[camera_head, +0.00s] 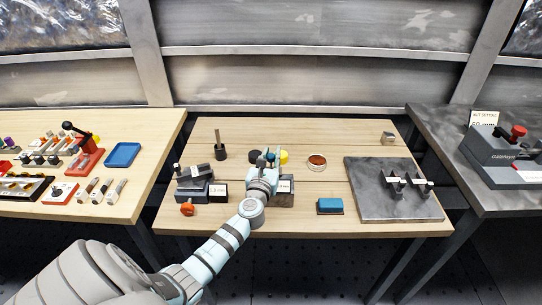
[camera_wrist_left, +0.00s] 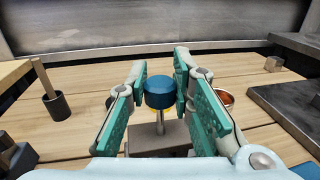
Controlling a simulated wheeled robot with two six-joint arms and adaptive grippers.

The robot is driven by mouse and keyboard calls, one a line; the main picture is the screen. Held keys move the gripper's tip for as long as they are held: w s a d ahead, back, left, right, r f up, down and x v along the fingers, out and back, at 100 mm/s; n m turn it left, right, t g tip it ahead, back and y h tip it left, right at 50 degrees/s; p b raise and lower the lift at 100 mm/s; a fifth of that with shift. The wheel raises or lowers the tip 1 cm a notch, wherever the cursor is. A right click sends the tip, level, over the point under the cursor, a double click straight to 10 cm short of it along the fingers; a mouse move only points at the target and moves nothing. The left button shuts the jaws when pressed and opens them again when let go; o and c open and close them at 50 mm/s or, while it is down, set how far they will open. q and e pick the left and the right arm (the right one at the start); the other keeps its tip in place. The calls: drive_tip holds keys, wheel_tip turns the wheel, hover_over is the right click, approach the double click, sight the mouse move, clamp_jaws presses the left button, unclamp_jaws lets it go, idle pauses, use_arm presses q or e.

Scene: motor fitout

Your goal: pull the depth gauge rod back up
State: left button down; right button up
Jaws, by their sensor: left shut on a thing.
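The depth gauge rod shows in the left wrist view as a thin metal rod (camera_wrist_left: 160,124) with a blue round knob (camera_wrist_left: 160,92) on top. It stands upright above a grey block (camera_wrist_left: 158,137). My left gripper (camera_head: 268,158) is above this block (camera_head: 285,192) at the middle of the centre table. In the left wrist view its green-padded fingers (camera_wrist_left: 161,97) are shut on the blue knob, one on each side. A length of bare rod shows between knob and block. The gripper hides most of the knob and rod in the head view. My right gripper is not in view.
A dark block with a label (camera_head: 196,185) and an orange knob (camera_head: 187,209) are at left. A dark cup with a rod (camera_head: 220,152) stands behind. A copper-coloured dish (camera_head: 317,161), a blue block (camera_head: 329,206) and a grey plate (camera_head: 375,205) are at right.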

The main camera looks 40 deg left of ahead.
use_arm(q)
wheel_tip(320, 180, up, 3)
drive_tip(key=shift+f+p, duration=0.1)
drive_tip(key=shift+p, duration=0.8)
drive_tip(key=shift+f, duration=0.15)
drive_tip(key=c, duration=1.4)
unclamp_jaws()
drive_tip(key=shift+o, duration=0.2)
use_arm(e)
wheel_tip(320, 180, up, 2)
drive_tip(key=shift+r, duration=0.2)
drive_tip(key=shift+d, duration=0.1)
use_arm(q)
drive_tip(key=shift+s+d+f, duration=0.1)
drive_tip(key=shift+s+d, duration=0.05)
drive_tip(key=shift+s, duration=0.15)
drive_tip(key=v, duration=1.1)
drive_tip(key=shift+s, duration=0.2)
drive_tip(key=shift+d, duration=0.1)
